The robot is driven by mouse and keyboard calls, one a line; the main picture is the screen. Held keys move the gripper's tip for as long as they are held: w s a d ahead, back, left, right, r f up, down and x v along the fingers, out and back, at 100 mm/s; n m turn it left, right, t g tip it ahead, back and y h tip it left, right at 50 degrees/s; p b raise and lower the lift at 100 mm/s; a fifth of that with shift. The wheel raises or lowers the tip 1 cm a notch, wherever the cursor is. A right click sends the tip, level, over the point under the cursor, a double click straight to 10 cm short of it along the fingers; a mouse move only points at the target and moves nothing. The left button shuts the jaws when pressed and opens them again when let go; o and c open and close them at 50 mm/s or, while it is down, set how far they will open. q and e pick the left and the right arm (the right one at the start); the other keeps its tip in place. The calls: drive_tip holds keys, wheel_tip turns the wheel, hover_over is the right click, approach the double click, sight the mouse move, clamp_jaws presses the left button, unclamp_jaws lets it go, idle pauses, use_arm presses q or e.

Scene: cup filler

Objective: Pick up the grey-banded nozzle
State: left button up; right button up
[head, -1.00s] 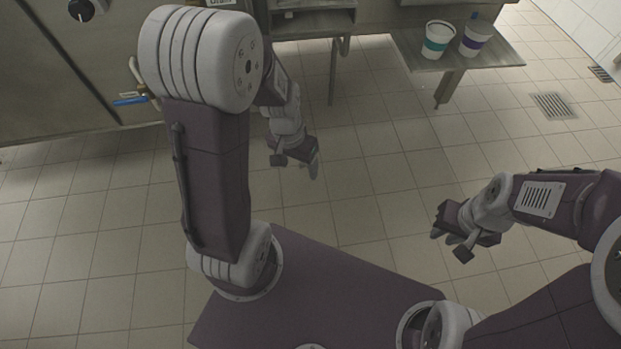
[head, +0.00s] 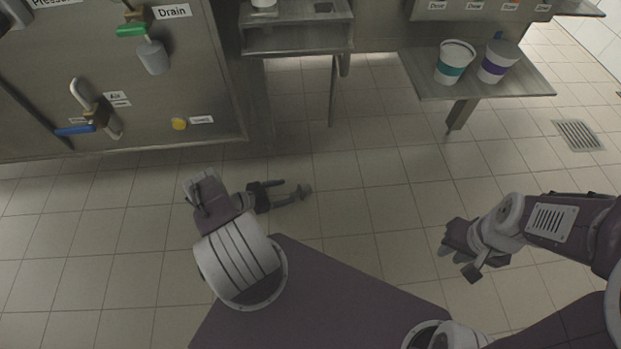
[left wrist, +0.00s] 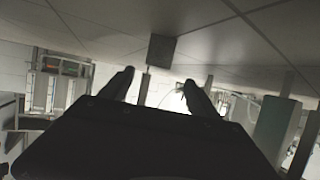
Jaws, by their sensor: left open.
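I cannot make out a grey-banded nozzle in either view. My left gripper (head: 300,190) is low over the floor, in front of the machine, with nothing seen in it. In the left wrist view, its two dark fingers (left wrist: 158,88) stand apart with an empty gap between them. My right gripper (head: 458,262) hangs over the floor at the right, away from the machine and the shelf. Its finger gap is too unclear to judge.
The steel machine front (head: 215,95) has a green-handled drain valve (head: 133,30) and a blue-handled air valve (head: 75,130). A teal-banded cup (head: 453,64) and a purple-banded cup (head: 497,62) stand on a side shelf (head: 490,88). Open tiled floor (head: 370,200) lies between my arms.

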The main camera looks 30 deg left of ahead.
sight(301, 189)
use_arm(q)
drive_tip(key=shift+d, duration=0.1)
drive_tip(key=b+x, duration=0.2)
drive_tip(key=shift+w+d+f, duration=0.15)
drive_tip(key=shift+d+f, duration=0.05)
drive_tip(key=shift+f, duration=0.1)
drive_tip(key=shift+w+d+f, duration=0.1)
drive_tip(key=shift+w+d, duration=0.1)
drive_tip(key=shift+w, duration=0.2)
drive_tip(key=b+x, duration=0.4)
drive_tip(key=x, duration=0.1)
drive_tip(key=shift+s+d, duration=0.1)
drive_tip(key=shift+s, duration=0.1)
drive_tip(key=shift+w+d, duration=0.1)
drive_tip(key=shift+w, duration=0.1)
clamp_jaws()
